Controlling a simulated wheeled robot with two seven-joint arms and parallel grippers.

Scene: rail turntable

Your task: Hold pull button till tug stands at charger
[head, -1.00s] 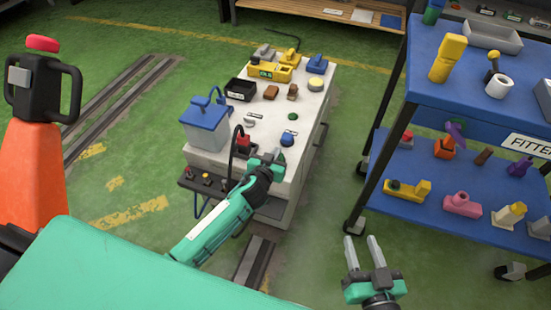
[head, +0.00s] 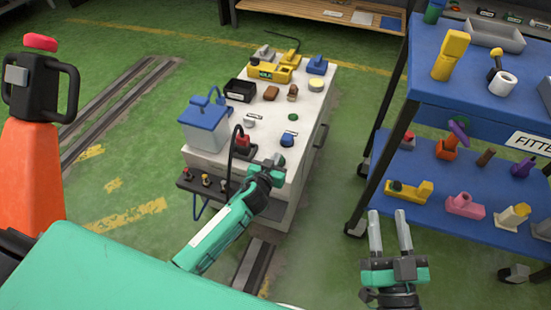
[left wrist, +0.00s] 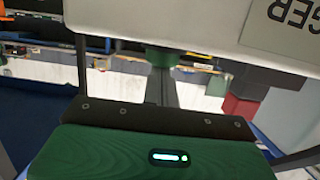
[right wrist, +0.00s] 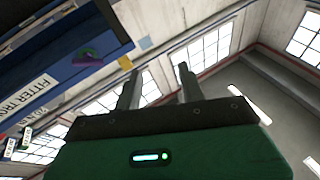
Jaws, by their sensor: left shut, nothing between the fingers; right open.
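A dark control panel (head: 207,186) with several small knobs or buttons is on the near left side of a white bench (head: 262,185). I cannot tell which is the pull button. My left gripper (head: 274,162) is shut and empty at the bench's near right corner, right of the panel. In the left wrist view its fingers (left wrist: 162,85) are close to a white surface with a partly seen, upside-down label (left wrist: 292,22) ending in "GER". My right gripper (head: 390,232) is open and empty right of the bench; its fingers (right wrist: 157,88) also show apart. I cannot make out the tug for certain.
The bench carries a blue-lidded container (head: 204,125), a black bin (head: 240,90) and several small parts. A blue shelf trolley (head: 425,125) stands at right. An orange post with a black handle (head: 38,160) stands at left. Rails (head: 125,95) cross the green floor.

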